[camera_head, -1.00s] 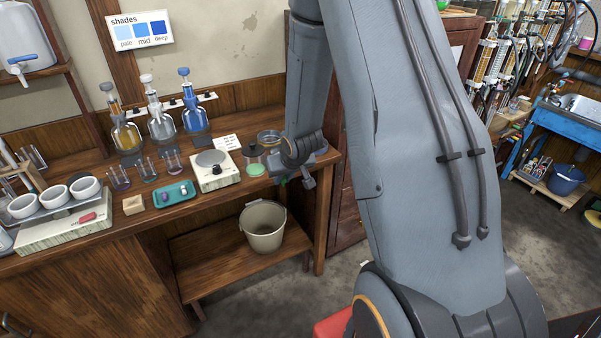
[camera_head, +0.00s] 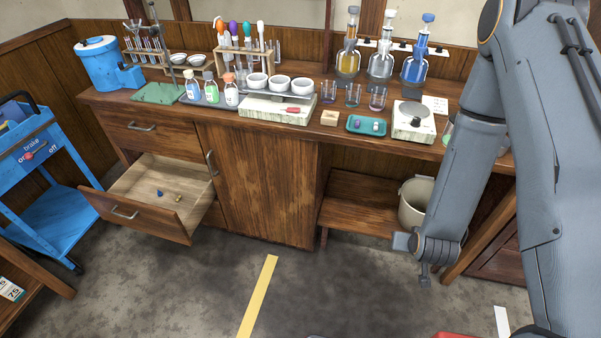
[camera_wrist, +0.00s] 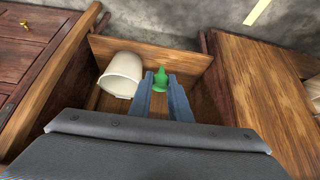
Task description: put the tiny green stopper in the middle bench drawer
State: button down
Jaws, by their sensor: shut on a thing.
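The tiny green stopper (camera_wrist: 160,78) is held between the two blue-grey fingertips of my gripper (camera_wrist: 161,84) in the wrist view. In the head view my gripper (camera_head: 424,276) points down in front of the bench's right part, near the bucket, and I cannot make out the stopper there. An open bench drawer (camera_head: 135,214) stands at the left, below a shut top drawer (camera_head: 150,137). A small blue piece (camera_head: 158,191) and a small yellow piece (camera_head: 179,198) lie in it. My gripper is well to the right of this drawer.
A beige bucket (camera_head: 412,203) stands on the low shelf (camera_head: 350,205) and shows in the wrist view (camera_wrist: 122,76). A cupboard door (camera_head: 255,185) lies right of the drawer. A blue cart (camera_head: 50,215) stands left of it. The floor in front is clear, with yellow tape (camera_head: 258,295).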

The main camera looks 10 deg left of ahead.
aim_at(167, 198)
jog(key=u, duration=0.5)
jog(key=k, duration=0.55)
jog(key=u, duration=1.25)
jog(key=i, duration=0.6)
jog(key=u, duration=0.95)
jog(key=i, duration=1.6)
jog(key=z, duration=1.3)
jog(key=i, duration=0.35)
jog(key=z, duration=0.25)
